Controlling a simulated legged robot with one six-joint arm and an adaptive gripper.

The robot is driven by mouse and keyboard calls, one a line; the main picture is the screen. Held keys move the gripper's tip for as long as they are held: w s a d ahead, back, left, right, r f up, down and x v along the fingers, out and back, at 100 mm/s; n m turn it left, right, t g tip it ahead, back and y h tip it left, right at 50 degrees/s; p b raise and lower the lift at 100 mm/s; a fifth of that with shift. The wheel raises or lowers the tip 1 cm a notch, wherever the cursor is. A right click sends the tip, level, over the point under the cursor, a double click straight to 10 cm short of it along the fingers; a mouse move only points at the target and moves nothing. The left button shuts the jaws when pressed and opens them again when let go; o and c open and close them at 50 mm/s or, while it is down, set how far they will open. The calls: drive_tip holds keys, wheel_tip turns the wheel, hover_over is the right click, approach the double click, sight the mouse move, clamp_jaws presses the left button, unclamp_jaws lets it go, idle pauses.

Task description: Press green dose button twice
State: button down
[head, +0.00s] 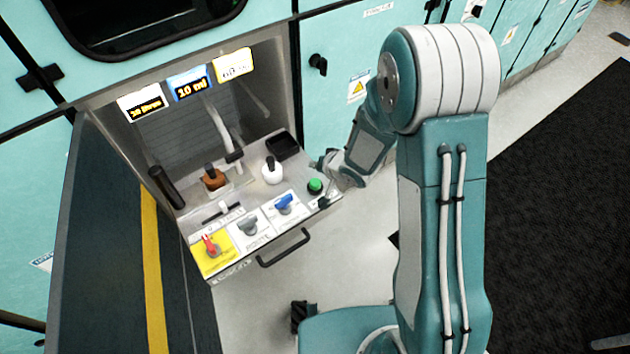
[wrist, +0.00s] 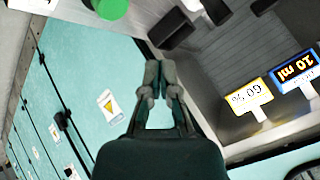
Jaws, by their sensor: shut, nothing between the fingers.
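The green button (head: 315,186) is a round cap at the right end of the control panel in the head view. It also shows at the top edge of the wrist view (wrist: 112,8), partly cut off.
The panel also holds a blue knob (head: 285,204), a grey knob (head: 247,223) and a red switch (head: 211,246) on yellow. A white bottle (head: 271,171) and a black tray (head: 283,145) stand behind. Displays (head: 190,84) hang above; an open door (head: 130,230) is at left.

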sight(316, 183)
idle(0.8)
wheel_tip(316, 183, up, 4)
drive_tip(key=shift+f, duration=0.15)
drive_tip(key=shift+f, duration=0.1)
drive_tip(key=shift+f, duration=4.35)
drive_tip(key=shift+f, duration=0.1)
drive_tip(key=shift+f, duration=0.2)
